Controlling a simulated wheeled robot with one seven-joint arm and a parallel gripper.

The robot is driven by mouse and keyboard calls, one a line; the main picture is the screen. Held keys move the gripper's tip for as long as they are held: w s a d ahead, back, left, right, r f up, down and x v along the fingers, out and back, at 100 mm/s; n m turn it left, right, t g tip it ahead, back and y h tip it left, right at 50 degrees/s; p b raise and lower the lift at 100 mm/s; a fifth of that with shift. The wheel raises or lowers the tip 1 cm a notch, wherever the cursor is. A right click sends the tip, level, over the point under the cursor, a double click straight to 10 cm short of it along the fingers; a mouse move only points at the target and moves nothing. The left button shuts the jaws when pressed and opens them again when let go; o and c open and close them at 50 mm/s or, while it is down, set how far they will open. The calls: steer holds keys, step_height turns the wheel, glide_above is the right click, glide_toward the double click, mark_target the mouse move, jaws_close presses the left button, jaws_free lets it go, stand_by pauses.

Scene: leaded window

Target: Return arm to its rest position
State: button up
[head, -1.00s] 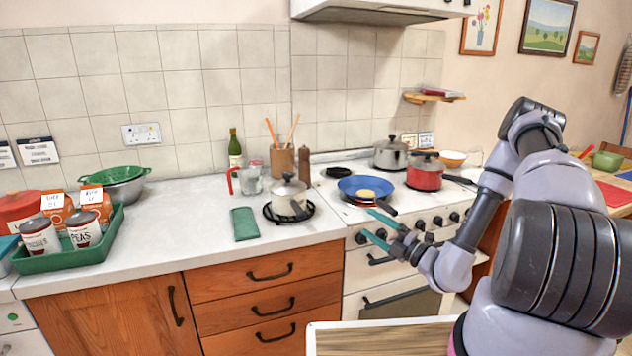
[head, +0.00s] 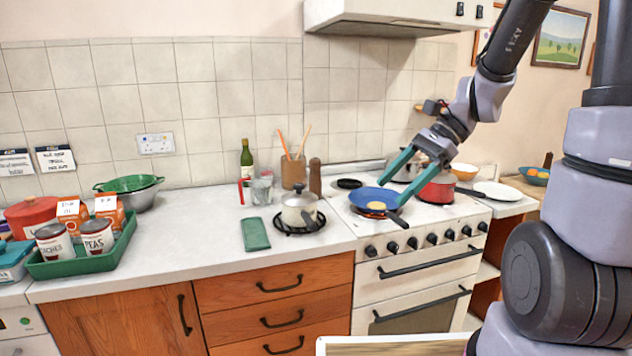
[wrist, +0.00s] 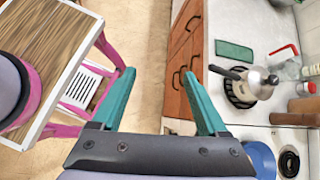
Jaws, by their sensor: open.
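My gripper (head: 409,174) is raised over the stove in the head view, its two teal fingers apart with nothing between them. The fingertips appear in front of the blue pan and the red pot. In the wrist view my gripper (wrist: 163,93) is also open and empty, with floor and the wooden cabinet fronts (wrist: 185,50) beyond the fingers. My arm rises from the right side of the head view and bends down to the gripper.
A blue pan (head: 366,193) and a red pot (head: 437,190) stand on the stove (head: 420,270). A small kettle (head: 298,203) sits on a black trivet, beside a green cloth (head: 255,234). A green tray (head: 75,267) with cans stands at left. The range hood (head: 390,14) hangs above.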

steer(key=s+d+r+n+t+h, duration=0.2)
steer(key=d+r+n+t+h, duration=0.1)
steer(key=r, duration=0.4)
steer(key=s+d+r+n+t+h, duration=0.3)
steer(key=d+r+n+t, duration=0.2)
steer(key=r+n, duration=0.1)
steer(key=shift+d+r+t+h, duration=0.3)
steer(key=shift+r+t, duration=0.1)
steer(key=shift+r, duration=0.05)
